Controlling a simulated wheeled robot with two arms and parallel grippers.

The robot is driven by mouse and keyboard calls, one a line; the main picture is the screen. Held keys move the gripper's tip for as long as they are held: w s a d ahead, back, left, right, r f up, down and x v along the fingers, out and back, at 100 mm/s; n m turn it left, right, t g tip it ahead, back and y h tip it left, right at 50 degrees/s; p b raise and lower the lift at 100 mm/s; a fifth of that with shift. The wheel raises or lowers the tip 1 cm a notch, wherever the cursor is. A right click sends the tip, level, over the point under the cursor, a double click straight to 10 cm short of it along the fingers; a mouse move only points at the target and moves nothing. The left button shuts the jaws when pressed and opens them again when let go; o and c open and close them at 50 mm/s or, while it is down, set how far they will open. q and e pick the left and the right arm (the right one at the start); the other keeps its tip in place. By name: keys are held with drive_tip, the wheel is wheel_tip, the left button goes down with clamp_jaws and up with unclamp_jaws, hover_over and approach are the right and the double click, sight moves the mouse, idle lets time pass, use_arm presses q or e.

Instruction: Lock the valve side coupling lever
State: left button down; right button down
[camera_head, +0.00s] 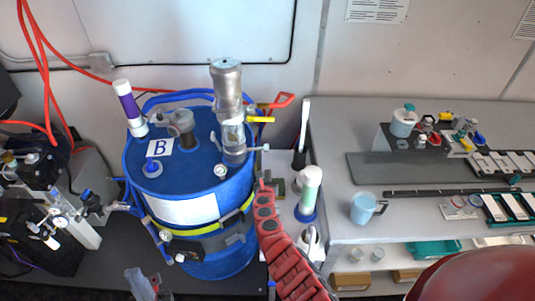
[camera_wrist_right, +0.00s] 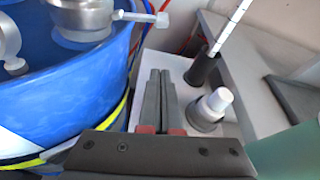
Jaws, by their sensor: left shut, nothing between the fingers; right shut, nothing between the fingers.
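The blue drum (camera_head: 240,209) with a "B" label stands left of centre. A metal coupling (camera_head: 233,141) stands upright on its lid, below a grey cylinder (camera_head: 227,83). Beside it is a yellow handle (camera_head: 260,119). A small lever with a pale knob (camera_head: 263,148) sticks out to the right of the coupling; a similar lever (camera_wrist_right: 145,17) reaches over the drum rim in the right wrist view. My right gripper (camera_wrist_right: 158,75) is shut and empty beside the drum's right side, apart from the lever. My left gripper (camera_head: 138,276) is shut and empty at the bottom edge, in front of the drum.
A bench (camera_head: 334,173) with a blue mug (camera_head: 364,208) lies further right. Equipment and red hoses (camera_head: 42,62) crowd the left.

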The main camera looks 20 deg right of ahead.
sight(258, 149)
drive_tip(key=f+b+x, duration=0.1)
drive_tip(key=b+x, duration=0.9)
drive_tip(key=b, duration=0.1)
drive_tip(key=r+p, duration=0.3)
drive_tip(key=r, duration=0.1)
drive_tip(key=shift+w+a+r+p, duration=0.2)
drive_tip(key=shift+a+r+p, duration=0.05)
drive_tip(key=shift+r+p, duration=0.15)
drive_tip(key=shift+r, duration=0.1)
